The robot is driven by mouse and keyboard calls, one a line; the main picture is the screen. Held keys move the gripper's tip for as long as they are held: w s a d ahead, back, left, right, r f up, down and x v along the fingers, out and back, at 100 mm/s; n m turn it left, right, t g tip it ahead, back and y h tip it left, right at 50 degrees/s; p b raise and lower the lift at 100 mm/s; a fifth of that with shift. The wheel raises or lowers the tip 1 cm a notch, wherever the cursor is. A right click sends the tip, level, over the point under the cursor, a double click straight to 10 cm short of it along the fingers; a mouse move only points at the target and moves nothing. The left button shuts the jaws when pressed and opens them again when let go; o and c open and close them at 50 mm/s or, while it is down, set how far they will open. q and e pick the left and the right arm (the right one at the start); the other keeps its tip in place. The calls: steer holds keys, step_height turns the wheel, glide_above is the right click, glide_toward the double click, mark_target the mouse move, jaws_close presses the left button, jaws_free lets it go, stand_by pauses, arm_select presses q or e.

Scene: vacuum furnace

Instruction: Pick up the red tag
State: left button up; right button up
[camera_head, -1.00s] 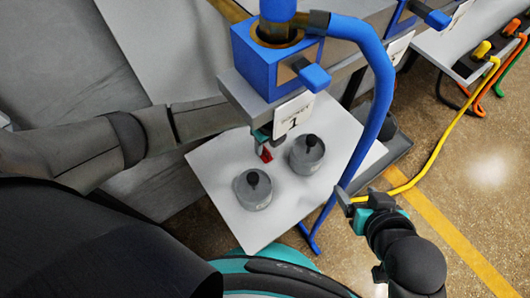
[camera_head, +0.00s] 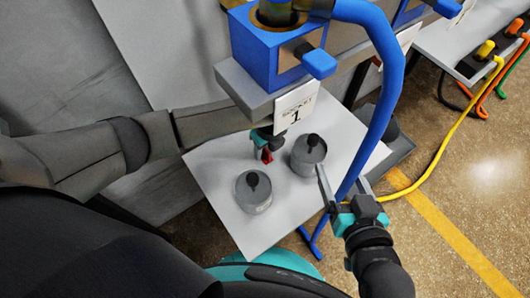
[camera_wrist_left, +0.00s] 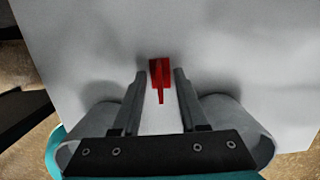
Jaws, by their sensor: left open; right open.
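The red tag (camera_head: 266,155) is on the white tabletop (camera_head: 222,195), left of the nearer-to-centre grey canister. In the left wrist view the red tag (camera_wrist_left: 160,76) shows as a red block with a thin strip toward me. My left gripper (camera_wrist_left: 158,95) is open, with one finger on each side of the tag and a gap to both. My right gripper (camera_head: 342,192) is open and empty at the right edge of the table.
Two grey lidded canisters stand on the table, one at the front (camera_head: 253,192) and one right of the tag (camera_head: 308,155). A blue socket unit (camera_head: 272,45) with a label (camera_head: 296,108) overhangs the table. A thick blue hose (camera_head: 388,90) curves down at its right.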

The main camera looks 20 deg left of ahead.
arm_select(q)
jaws_close()
stand_by(0.6)
